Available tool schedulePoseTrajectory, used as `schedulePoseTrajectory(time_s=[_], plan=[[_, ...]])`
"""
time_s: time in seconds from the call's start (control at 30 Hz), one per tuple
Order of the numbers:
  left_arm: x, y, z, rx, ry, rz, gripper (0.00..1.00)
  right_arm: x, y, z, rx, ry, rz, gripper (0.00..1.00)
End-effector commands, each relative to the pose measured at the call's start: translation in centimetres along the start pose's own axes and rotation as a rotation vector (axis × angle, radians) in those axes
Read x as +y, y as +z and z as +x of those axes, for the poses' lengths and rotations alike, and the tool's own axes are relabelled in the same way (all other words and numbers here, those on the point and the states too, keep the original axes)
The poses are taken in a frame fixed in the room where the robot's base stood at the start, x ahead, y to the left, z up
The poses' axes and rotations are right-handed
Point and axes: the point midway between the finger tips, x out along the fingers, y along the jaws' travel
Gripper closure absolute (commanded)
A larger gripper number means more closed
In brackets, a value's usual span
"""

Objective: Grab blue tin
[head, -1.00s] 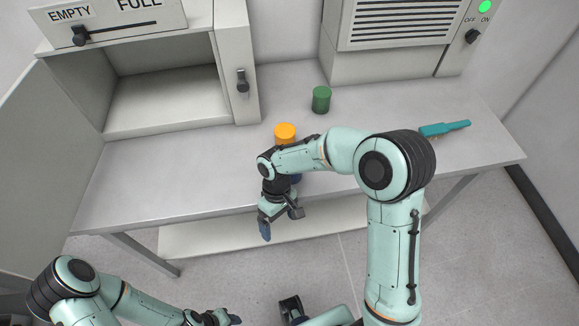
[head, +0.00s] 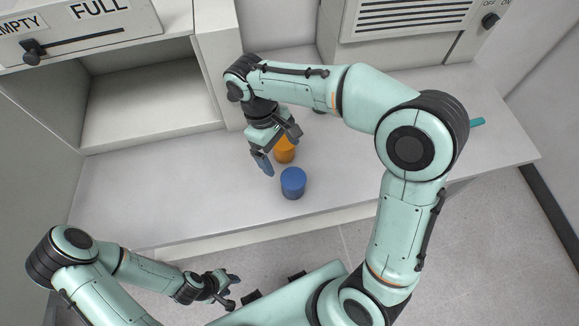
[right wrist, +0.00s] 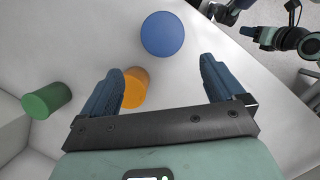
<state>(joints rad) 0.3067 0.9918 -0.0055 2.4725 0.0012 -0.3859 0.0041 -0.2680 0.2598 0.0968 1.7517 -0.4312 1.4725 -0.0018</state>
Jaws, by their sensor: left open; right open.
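The blue tin (head: 293,184) stands upright on the table near its front edge. In the right wrist view the blue tin (right wrist: 162,34) lies beyond the fingertips, roughly between their lines. My right gripper (head: 280,152) is open and empty, above the table by the orange tin (head: 285,153), behind the blue tin. The right gripper (right wrist: 162,77) also shows in its wrist view, with the orange tin (right wrist: 134,90) partly behind its left finger. My left gripper (head: 232,288) is open and empty, low in front of the table.
A green tin (right wrist: 46,100) stands on the table at the left of the wrist view. A teal tool (head: 477,122) lies on the right of the table, partly hidden by my arm. An open cabinet (head: 150,100) is at back left. The table's left front (head: 150,200) is clear.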

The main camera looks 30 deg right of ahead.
Motion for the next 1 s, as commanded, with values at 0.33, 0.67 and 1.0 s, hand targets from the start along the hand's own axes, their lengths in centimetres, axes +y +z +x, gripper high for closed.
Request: schedulePoseTrajectory(time_s=[0.33, 0.67, 1.0], plan=[[-0.9, 0.9, 1.6, -0.014, -0.005, -0.006, 0.57, -0.1, 0.2, 6.6, -0.007, -0.002, 0.0, 0.04], [-1.0, 1.0, 1.9, -0.015, -0.005, -0.006, 0.57, -0.1, 0.4, 9.4, -0.005, -0.002, 0.0, 0.04], [-1.2, 1.2, 2.2, -0.017, -0.006, -0.007, 0.57, -0.2, 0.6, 13.1, -0.002, -0.002, 0.0, 0.04]])
